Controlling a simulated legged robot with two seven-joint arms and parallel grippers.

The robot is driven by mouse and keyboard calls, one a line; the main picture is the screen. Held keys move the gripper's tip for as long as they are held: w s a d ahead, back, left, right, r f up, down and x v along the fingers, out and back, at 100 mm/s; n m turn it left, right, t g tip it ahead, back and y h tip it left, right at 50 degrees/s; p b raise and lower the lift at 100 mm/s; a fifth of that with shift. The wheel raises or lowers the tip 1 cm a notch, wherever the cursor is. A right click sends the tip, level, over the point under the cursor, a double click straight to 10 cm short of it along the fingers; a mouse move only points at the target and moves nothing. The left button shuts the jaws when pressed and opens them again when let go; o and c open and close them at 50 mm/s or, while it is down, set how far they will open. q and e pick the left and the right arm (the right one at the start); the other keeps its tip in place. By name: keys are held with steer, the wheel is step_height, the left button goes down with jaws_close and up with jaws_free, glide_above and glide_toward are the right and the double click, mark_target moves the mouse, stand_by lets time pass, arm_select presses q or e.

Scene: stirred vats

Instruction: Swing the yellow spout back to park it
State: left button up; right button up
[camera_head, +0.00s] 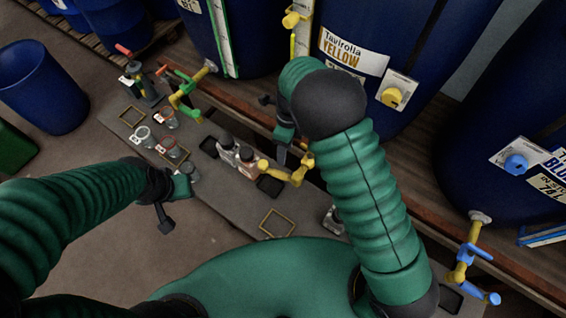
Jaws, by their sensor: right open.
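The yellow spout (267,166) belongs to the yellow tap in front of the blue vat labelled YELLOW (330,75). It points left over the bench, near the jars and a dark square pad. My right gripper (284,152) is open just above and behind the spout, with its dark fingers pointing down. Whether it touches the tap is unclear; my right arm hides part of the vat front and the tap's root. My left gripper (168,214) hangs at the left front edge of the bench, away from the spout; its jaw opening is unclear.
The grey bench (222,185) holds two jars (236,155), several glass vessels and yellow square outlines (277,222). A green-and-red tap (183,92) stands left, a blue tap (465,265) right. A blue bin (42,88) stands on open floor at left.

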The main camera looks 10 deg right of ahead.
steer(key=r, duration=0.3)
steer(key=w+r, duration=0.1)
steer(key=r, duration=0.1)
steer(key=shift+d+r, duration=0.1)
steer(key=shift+d, duration=0.2)
steer(key=shift+c, duration=0.4)
